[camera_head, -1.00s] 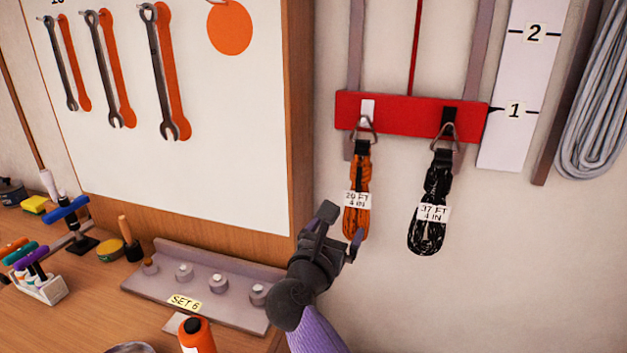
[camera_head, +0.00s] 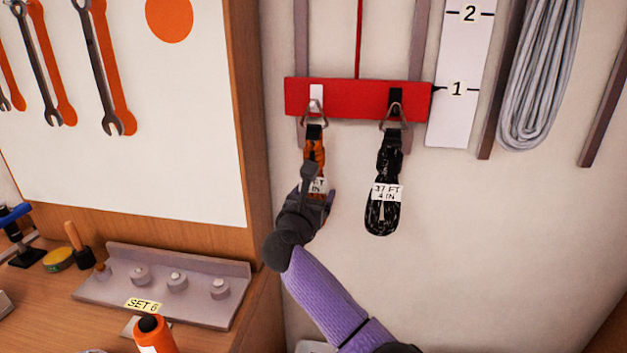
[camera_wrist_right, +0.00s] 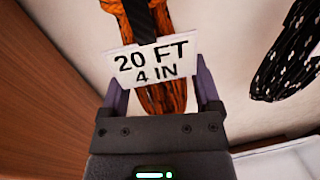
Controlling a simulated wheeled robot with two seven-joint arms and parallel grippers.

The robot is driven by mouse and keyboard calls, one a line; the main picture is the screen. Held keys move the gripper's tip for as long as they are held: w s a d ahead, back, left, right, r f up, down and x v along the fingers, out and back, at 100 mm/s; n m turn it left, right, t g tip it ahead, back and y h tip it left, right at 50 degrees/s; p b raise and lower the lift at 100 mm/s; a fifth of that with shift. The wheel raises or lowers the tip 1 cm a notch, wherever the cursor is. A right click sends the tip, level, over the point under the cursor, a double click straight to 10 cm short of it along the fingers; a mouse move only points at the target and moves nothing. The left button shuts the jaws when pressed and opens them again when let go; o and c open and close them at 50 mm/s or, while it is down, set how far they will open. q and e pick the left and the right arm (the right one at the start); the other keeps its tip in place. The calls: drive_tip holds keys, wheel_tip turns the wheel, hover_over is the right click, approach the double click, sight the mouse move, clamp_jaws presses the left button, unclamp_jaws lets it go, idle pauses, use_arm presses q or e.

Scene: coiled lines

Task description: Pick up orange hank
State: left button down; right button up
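The orange hank (camera_head: 314,153) hangs by a black strap and metal ring from the white hook on the red bar (camera_head: 358,100). Its label reads "20 FT 4 IN" in the right wrist view, where the hank (camera_wrist_right: 168,96) runs between the fingers. My right gripper (camera_head: 318,185) is at the hank's lower part and hides much of it. In the right wrist view its fingers (camera_wrist_right: 158,95) stand apart on either side of the hank, with bare wall showing between them and it. My left gripper is not in view.
A black hank (camera_head: 383,195) labelled "37 FT 4 IN" hangs close by on the right. A wooden cabinet edge (camera_head: 258,150) stands to the left. A grey rack (camera_head: 165,285) marked "SET 6" and an orange bottle (camera_head: 155,337) are on the bench. The wall below the hanks is clear.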

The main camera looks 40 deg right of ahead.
drive_tip(key=c, duration=0.5)
drive_tip(key=shift+r, duration=0.15)
